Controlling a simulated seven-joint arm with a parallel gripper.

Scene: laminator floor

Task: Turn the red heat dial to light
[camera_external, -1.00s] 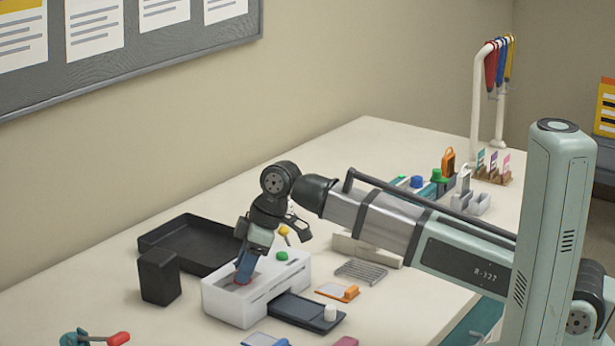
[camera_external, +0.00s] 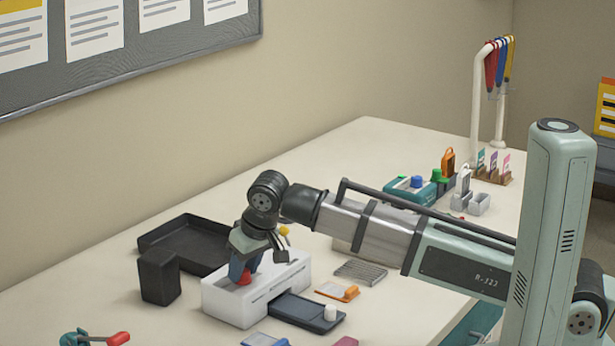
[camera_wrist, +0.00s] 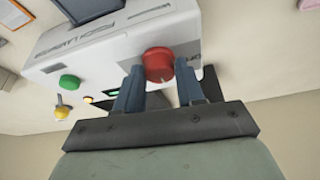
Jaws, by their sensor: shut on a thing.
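The red heat dial (camera_external: 244,278) is on the near-left top of the white laminator (camera_external: 228,301). In the wrist view the dial (camera_wrist: 157,65) sits between the two blue fingers of my gripper (camera_wrist: 160,82). My gripper (camera_external: 242,271) points down over the laminator and is shut on the dial. Lettering on the white top beside the dial is partly covered by the fingers, and I cannot read which setting the dial points to. A green button (camera_wrist: 69,82) and a yellow-knobbed lever (camera_wrist: 62,108) show on the laminator in the wrist view.
A black tray (camera_external: 170,232) and a black box (camera_external: 158,278) stand left of the laminator. A wire rack (camera_external: 361,271) and an orange-edged card (camera_external: 338,291) lie to the right.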

